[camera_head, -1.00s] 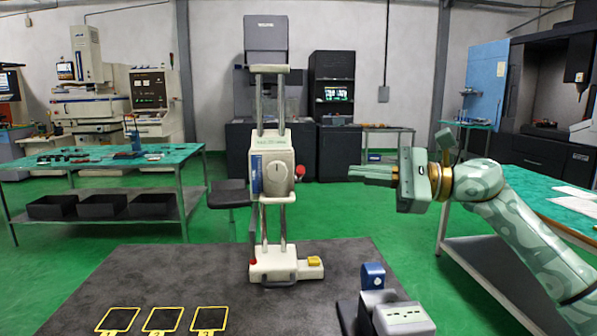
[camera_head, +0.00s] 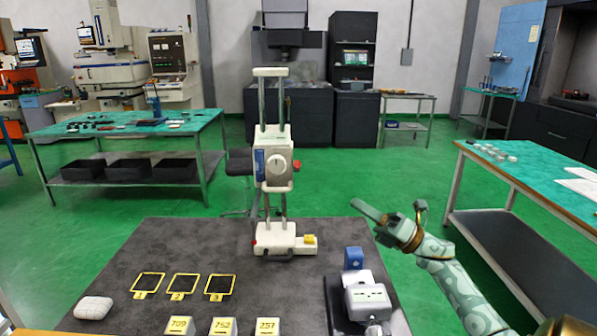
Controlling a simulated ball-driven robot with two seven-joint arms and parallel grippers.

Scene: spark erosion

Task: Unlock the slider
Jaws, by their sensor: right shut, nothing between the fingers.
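The slider is a white carriage (camera_head: 277,165) on two upright rods of a white stand (camera_head: 277,241). It sits about halfway up, with a round dial on its front and a blue strip at its left. A red knob (camera_head: 297,165) sticks out at its right side. My right gripper (camera_head: 366,211) is to the right of the stand and lower than the carriage. It is shut and empty, pointing left, and touches neither the stand nor the knob. My left gripper is out of view.
The dark table mat (camera_head: 180,250) has yellow-framed squares (camera_head: 183,284). Numbered blocks (camera_head: 223,327) and a pale rounded object (camera_head: 93,307) lie at the front. A grey-white device (camera_head: 367,300) with a blue part (camera_head: 353,258) stands below my right gripper. The mat's middle is clear.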

